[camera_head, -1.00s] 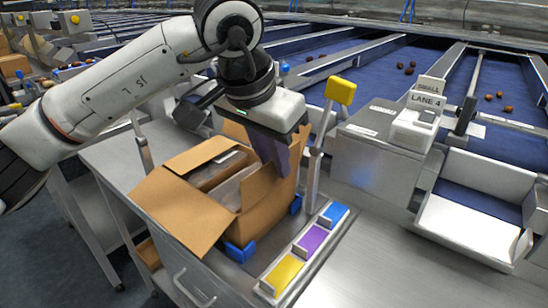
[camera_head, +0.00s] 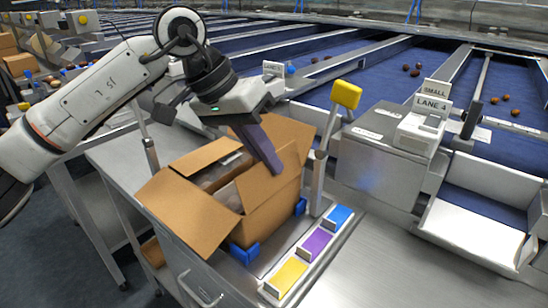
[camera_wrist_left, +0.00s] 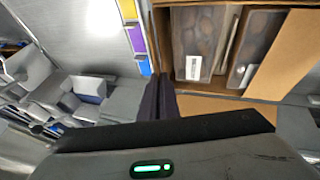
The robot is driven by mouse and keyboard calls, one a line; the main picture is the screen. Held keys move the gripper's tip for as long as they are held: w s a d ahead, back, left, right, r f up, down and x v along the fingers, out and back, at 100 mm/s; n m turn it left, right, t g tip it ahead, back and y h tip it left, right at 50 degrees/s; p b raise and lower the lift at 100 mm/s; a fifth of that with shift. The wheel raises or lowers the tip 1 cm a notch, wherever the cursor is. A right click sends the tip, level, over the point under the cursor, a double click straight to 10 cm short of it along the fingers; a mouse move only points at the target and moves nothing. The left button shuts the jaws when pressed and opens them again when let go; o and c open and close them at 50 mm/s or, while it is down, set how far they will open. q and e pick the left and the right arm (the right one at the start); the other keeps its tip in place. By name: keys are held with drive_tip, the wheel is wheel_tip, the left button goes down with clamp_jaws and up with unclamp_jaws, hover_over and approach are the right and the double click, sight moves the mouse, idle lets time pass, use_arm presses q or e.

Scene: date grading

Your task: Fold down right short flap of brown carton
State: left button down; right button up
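The brown carton (camera_head: 275,212) stands open on a metal bench between blue corner stops. Its near-left flap (camera_head: 190,212) slopes outward, and a far flap (camera_head: 290,135) stands up. The right flap (camera_head: 266,180) leans inward over the opening. My left gripper (camera_head: 275,165) has its dark fingers together at this flap; whether they touch it is unclear. In the left wrist view the fingers (camera_wrist_left: 160,98) are beside the carton's edge, with nothing seen between them. Clear packs of brown fruit (camera_wrist_left: 200,38) lie inside the carton. My right gripper is not in view.
A strip of yellow, purple and blue blocks (camera_head: 314,246) lies right of the carton. A post with a yellow head (camera_head: 346,94) rises close behind it. A grey machine with a LANE 4 sign (camera_head: 431,104) stands to the right. The front right bench is clear.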

use_arm(q)
drive_tip(key=shift+w+a+f+n+g+h+b, duration=0.15)
drive_tip(key=shift+w+a+f+g+h+b, duration=0.15)
drive_tip(key=shift+h, duration=0.25)
drive_tip(key=shift+w+a+f+n+g+h+b, duration=0.15)
drive_tip(key=shift+a+g+h, duration=0.2)
drive_tip(key=shift+h, duration=0.2)
drive_tip(key=shift+r, duration=0.15)
drive_tip(key=c, duration=2)
unclamp_jaws()
drive_tip(key=v, duration=1)
drive_tip(key=shift+a, duration=0.15)
